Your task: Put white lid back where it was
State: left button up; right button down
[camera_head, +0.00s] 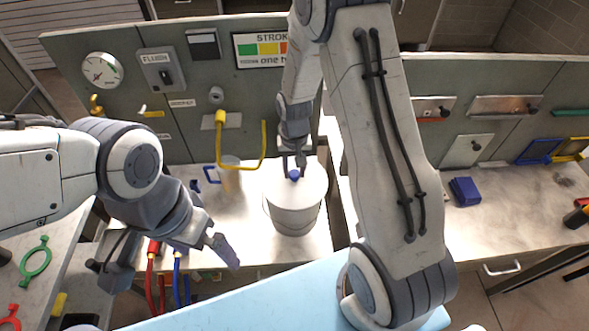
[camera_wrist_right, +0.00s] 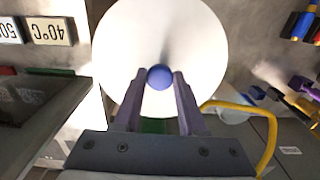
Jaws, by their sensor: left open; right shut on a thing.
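The white lid (camera_head: 309,187) is round with a small blue knob (camera_head: 294,174). In the head view it lies over the top of a grey-white bucket (camera_head: 293,217) on the bench; whether it is fully seated I cannot tell. My right gripper (camera_head: 293,166) reaches down from above with its fingers at the knob. In the right wrist view the gripper (camera_wrist_right: 159,80) is shut on the blue knob (camera_wrist_right: 159,77), with the white lid (camera_wrist_right: 190,35) spread beyond it. My left gripper (camera_head: 217,262) is open and empty at the bench's front edge, left of the bucket.
A cup with a blue handle (camera_head: 229,177) stands close left of the bucket. A yellow pipe (camera_head: 241,166) juts from the panel behind. Red and blue hoses (camera_head: 177,280) hang at the front near my left gripper. A blue block (camera_head: 465,191) lies on the right bench.

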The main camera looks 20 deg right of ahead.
aim_at(294, 174)
jog(key=shift+f+b, duration=0.45)
jog(key=shift+f, duration=0.15)
jog(key=shift+c, duration=1.9)
grip_release()
notch_tip(294, 174, up, 10)
jog(key=shift+f+b, duration=0.15)
jog(key=shift+b, duration=0.9)
jog(key=s+a+r+n+b, duration=0.2)
jog(key=s+a+r+n, duration=0.25)
jog(key=s+a, duration=0.65)
jog(key=s+a+n, duration=0.1)
jog(key=s+n, duration=0.2)
jog(key=s, duration=0.3)
jog(key=s+a+n+y+b, duration=0.1)
jog(key=s+a+n, duration=0.1)
jog(key=s, duration=0.4)
jog(key=shift+s+n, duration=0.25)
jog(key=shift+n, duration=0.2)
